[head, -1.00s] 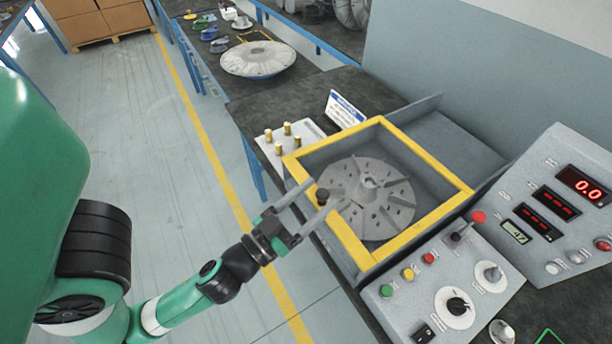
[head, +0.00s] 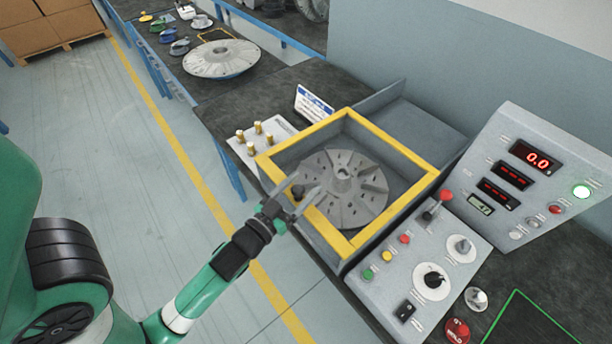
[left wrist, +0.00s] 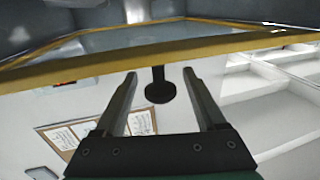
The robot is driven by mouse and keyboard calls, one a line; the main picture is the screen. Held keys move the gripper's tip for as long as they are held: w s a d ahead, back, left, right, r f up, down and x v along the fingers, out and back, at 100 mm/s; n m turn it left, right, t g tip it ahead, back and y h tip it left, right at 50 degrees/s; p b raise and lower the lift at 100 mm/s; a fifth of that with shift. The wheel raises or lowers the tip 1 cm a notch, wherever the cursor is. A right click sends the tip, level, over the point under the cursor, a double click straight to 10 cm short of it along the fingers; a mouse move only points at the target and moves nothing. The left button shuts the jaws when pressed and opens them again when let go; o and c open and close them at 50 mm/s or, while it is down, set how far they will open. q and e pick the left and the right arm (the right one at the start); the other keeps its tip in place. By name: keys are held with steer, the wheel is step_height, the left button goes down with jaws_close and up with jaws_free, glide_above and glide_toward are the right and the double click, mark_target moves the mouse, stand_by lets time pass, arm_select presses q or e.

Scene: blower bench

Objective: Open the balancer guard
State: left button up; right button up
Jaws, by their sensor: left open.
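The balancer guard is a yellow-edged frame (head: 397,143) lying over the grey box, with a finned grey rotor (head: 343,185) seen inside it. A dark round knob (head: 298,191) is on the guard's near-left side. My left gripper (head: 299,194) is open, with its fingertips on either side of that knob. In the left wrist view, the black knob (left wrist: 160,93) on its stem sits between the two open fingers (left wrist: 159,78), with gaps on both sides. The yellow guard edge (left wrist: 215,45) crosses above it. My right gripper is not in view.
A sloped control panel (head: 430,265) with buttons and dials stands right of the guard, beside a display box (head: 530,170). A plate with brass pegs (head: 257,128) is at the guard's left. Another disc (head: 221,58) lies on the bench behind. Open floor is at left.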

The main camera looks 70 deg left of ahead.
arm_select(q)
steer(key=shift+x, duration=0.9)
steer(key=shift+f, duration=0.1)
jaws_close()
stand_by(0.7)
